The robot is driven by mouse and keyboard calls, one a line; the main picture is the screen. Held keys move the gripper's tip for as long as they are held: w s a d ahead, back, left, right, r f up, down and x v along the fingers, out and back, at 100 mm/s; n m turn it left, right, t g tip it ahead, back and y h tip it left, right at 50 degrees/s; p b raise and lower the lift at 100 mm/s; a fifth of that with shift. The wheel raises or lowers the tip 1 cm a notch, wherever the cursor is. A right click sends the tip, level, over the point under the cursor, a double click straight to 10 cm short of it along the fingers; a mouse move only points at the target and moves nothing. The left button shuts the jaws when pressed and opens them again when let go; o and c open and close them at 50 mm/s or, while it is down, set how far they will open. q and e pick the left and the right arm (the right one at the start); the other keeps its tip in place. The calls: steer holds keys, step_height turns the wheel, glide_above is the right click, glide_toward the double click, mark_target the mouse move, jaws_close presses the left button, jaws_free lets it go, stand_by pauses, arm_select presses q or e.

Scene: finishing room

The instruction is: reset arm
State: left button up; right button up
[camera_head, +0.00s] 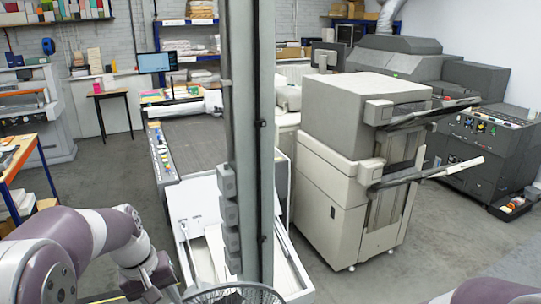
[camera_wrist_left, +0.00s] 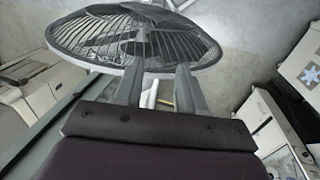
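My left arm (camera_head: 105,235) comes in from the lower left of the head view, bent down towards the bottom edge. My left gripper (camera_wrist_left: 158,68) shows in the left wrist view with its two fingers apart and nothing seen between their tips. A round dark wire guard, like a fan cage (camera_wrist_left: 100,42), lies just beyond the fingertips and overlaps them in the picture. I cannot tell whether they touch. The guard also shows at the bottom of the head view (camera_head: 235,294). Only a piece of my right arm (camera_head: 490,292) shows at the lower right; its gripper is out of view.
A grey post (camera_head: 250,140) stands upright just ahead. A white and grey machine (camera_head: 200,220) is behind it. A tall beige machine (camera_head: 335,190) stands right of the post, with a dark machine (camera_head: 485,140) farther right. Grey floor (camera_head: 420,255) is open at the right.

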arm_select(q)
steer(key=s+d+f+m+b, duration=0.1)
steer(key=s+f+b, duration=0.3)
steer(key=f, duration=0.3)
steer(key=s+d+f+m+y+b, duration=0.1)
steer(key=s+f+m+b, duration=0.1)
steer(key=s+f+b, duration=0.2)
steer(key=s+d+f+m+y+b, duration=0.1)
steer(key=s+f+b, duration=0.4)
steer(key=f, duration=0.5)
steer(key=shift+d+f+m+b, duration=0.2)
steer(key=shift+f+m+b, duration=0.2)
steer(key=shift+m, duration=0.1)
stand_by(0.6)
